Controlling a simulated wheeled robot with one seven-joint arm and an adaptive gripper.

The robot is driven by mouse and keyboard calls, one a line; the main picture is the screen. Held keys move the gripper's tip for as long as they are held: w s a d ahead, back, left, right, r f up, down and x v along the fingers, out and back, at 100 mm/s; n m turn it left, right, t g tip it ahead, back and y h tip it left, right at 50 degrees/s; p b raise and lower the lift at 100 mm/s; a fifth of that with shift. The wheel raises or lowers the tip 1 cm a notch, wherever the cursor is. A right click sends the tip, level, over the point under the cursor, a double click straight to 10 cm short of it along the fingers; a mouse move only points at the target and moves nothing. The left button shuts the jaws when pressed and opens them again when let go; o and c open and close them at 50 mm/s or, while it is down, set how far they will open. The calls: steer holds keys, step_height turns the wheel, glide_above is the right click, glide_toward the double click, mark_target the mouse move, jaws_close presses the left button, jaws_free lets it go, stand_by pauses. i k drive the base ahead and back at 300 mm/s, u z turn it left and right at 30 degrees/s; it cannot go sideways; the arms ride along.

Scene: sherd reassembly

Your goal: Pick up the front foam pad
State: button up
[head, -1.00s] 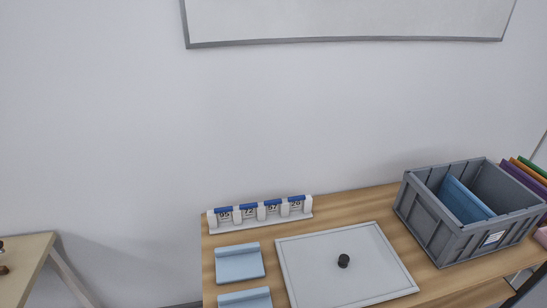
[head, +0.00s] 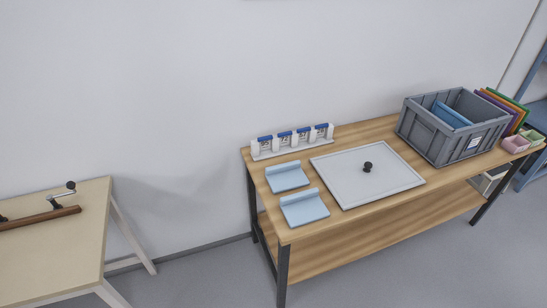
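Two light blue foam pads lie on the left part of the wooden table (head: 350,226). The front foam pad (head: 305,209) is nearer the table's front left corner and has a raised strip along its back edge. The back foam pad (head: 287,179) lies just behind it, with a small gap between them. A third blue piece (head: 450,115) of similar colour stands inside the grey crate. My gripper is not in view.
A white tray or lid (head: 368,190) with a black knob (head: 367,167) lies right of the pads. A white numbered rack (head: 291,142) stands behind them. The grey crate (head: 437,150) and pink boxes (head: 515,145) are at right. A pale table (head: 85,230) stands left, with open floor (head: 195,280) between.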

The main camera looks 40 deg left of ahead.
mark_target(305, 207)
steer(key=k, duration=0.35)
steer(key=u, duration=0.7)
